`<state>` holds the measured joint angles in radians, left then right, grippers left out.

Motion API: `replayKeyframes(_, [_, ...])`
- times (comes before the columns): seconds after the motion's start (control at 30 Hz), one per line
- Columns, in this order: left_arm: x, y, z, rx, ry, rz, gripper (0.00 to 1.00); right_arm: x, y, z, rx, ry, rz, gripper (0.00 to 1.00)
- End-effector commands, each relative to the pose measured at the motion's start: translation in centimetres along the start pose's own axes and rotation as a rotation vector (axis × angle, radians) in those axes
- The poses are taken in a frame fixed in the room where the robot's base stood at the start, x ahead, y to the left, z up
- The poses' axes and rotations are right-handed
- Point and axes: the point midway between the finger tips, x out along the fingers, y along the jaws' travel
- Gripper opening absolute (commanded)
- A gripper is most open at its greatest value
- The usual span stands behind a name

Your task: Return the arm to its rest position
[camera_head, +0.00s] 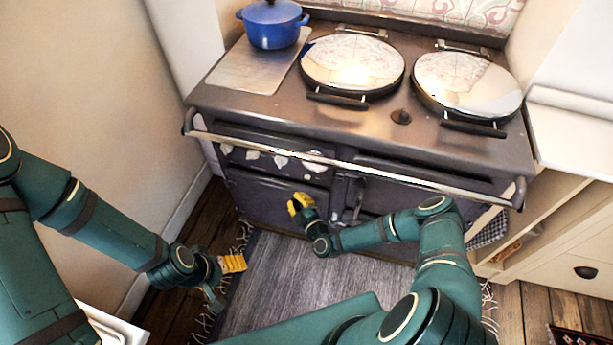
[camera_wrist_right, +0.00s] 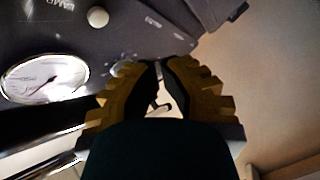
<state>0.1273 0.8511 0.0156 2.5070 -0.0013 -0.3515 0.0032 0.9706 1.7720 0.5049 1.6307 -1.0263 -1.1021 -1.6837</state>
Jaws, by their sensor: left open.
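My left gripper (camera_head: 234,264), with yellow fingers, hangs low at the left, over the edge of the grey rug. It is open, and I see nothing in it. My right gripper (camera_head: 301,204) is in front of the dark range cooker's lower left door (camera_head: 262,196). In the right wrist view its yellow fingers (camera_wrist_right: 160,72) are drawn close together with a narrow gap at the tips, and no held object shows. The right arm reaches in from the lower right and bends across the front of the cooker. Whether the fingers touch the door cannot be told.
The cooker (camera_head: 440,143) has a front rail (camera_head: 350,160) and two closed round lids. A blue pot (camera_head: 272,24) stands on its left plate. A cream cabinet (camera_head: 570,232) is at the right and a wall at the left. The rug (camera_head: 290,270) is clear.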

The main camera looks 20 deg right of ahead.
Motion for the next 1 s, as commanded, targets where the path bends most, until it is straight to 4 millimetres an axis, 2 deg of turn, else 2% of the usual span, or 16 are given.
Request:
replayKeyframes(0.67, [-0.2,0.1,0.3,-0.004,-0.006,0.0,0.73,-0.3,-0.3,-0.3,0.004,0.002,-0.004,0.0])
replayKeyframes(0.77, [-0.2,0.1,0.2,-0.003,-0.005,0.0,0.73,-0.2,-0.7,-1.6,0.069,0.015,-0.076,0.0])
replayKeyframes(0.87, [-0.2,0.1,0.2,-0.003,-0.005,0.0,0.73,-0.6,-1.6,-4.0,0.203,0.013,-0.224,0.0])
replayKeyframes(1.0, [-0.2,0.1,0.2,-0.003,-0.005,0.0,0.73,-2.8,-2.9,-7.4,0.444,-0.095,-0.489,0.0])
